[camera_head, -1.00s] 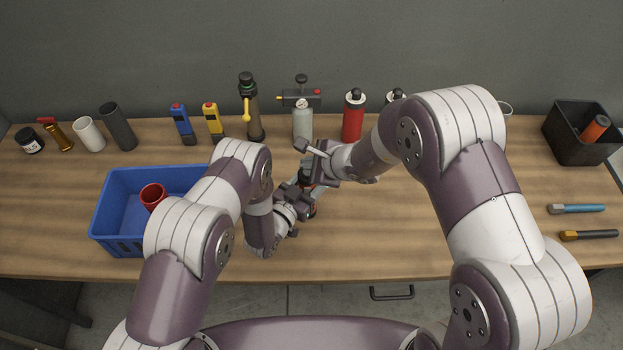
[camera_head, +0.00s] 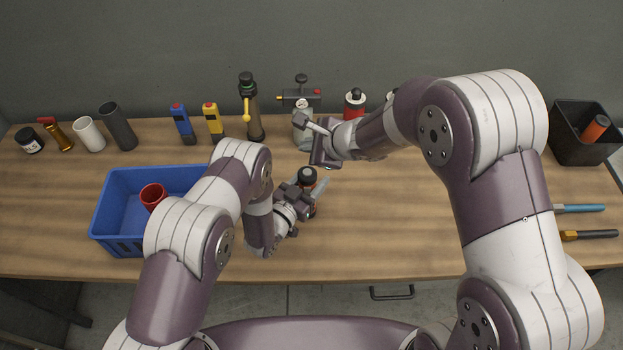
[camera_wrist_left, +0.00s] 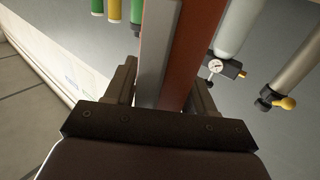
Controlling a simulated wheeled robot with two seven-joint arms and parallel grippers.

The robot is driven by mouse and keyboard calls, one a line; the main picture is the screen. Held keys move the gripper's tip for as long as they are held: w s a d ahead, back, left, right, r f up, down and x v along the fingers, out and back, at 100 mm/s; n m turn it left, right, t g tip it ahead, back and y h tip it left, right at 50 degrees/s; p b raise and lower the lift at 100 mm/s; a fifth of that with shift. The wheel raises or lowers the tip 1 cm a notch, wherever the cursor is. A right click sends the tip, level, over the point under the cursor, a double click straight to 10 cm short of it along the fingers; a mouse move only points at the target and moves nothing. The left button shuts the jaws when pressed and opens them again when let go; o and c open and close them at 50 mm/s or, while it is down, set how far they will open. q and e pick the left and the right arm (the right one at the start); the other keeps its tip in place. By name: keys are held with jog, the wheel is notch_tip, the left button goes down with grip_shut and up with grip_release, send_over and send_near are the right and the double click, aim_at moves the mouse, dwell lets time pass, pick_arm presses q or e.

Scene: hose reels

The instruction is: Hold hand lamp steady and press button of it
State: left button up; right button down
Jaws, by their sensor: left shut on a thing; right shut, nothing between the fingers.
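The hand lamp (camera_head: 307,175) has a dark round top and stands upright near the middle of the table. My left gripper (camera_head: 303,195) is shut on its body from the left and hides most of it. In the left wrist view the lamp's reddish-brown and grey body (camera_wrist_left: 186,50) lies between the fingers of my left gripper (camera_wrist_left: 165,85). My right gripper (camera_head: 325,154) is shut and empty, above and behind the lamp, apart from its top. The lamp's button cannot be made out.
A blue crate (camera_head: 106,222) with a red cup (camera_head: 153,196) stands left. Along the back are a grey bottle with a gauge (camera_head: 303,134), a dark cylinder with a yellow handle (camera_head: 254,120) and a red bottle (camera_head: 355,104).

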pick_arm(q)
jog(key=o, duration=1.3)
jog(key=shift+c, duration=0.2)
